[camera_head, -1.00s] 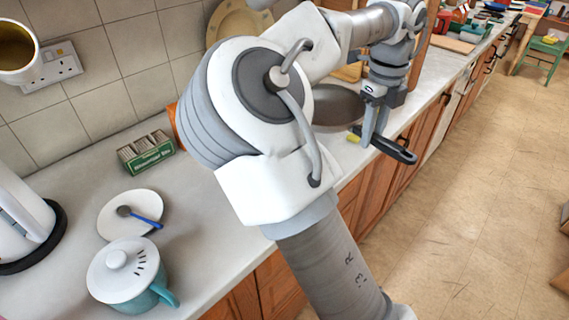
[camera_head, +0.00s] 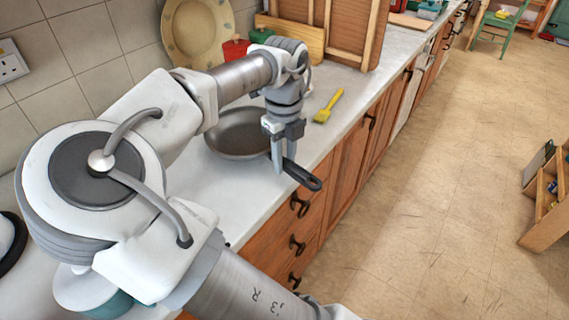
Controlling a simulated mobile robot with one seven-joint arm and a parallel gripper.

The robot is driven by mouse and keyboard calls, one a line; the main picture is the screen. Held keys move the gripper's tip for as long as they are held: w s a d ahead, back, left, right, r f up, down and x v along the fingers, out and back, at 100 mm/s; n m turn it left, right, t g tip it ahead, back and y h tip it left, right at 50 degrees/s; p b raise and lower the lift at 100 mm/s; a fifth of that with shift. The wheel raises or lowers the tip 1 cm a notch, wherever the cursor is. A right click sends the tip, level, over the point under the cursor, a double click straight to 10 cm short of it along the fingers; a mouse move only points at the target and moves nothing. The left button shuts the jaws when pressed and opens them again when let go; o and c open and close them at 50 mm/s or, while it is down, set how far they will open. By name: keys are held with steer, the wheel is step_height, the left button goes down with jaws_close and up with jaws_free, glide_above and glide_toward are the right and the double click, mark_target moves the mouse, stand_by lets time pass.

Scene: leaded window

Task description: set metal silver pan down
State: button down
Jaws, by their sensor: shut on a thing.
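The metal silver pan (camera_head: 236,143) is at the counter's front half, its round bowl level and its black handle (camera_head: 303,176) pointing out past the front edge. My gripper (camera_head: 277,165) points down and is shut on the pan's handle near the bowl. My arm hides part of the pan's far rim. I cannot tell whether the pan's base touches the counter (camera_head: 232,196) or hangs just above it.
A yellow brush (camera_head: 328,106) lies on the counter right of the pan. A wooden board (camera_head: 291,38), a red pot (camera_head: 235,50) and a large plate (camera_head: 197,32) stand behind. Wooden drawers (camera_head: 284,228) lie below the edge. A teal lidded mug (camera_head: 92,291) is at lower left.

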steer(key=shift+f, duration=0.65)
steer(key=c, duration=0.6)
jaws_free()
steer(key=shift+c, duration=0.2)
step_height(320, 180, up, 12)
steer(key=p, duration=0.1)
steer(key=shift+p, duration=0.4)
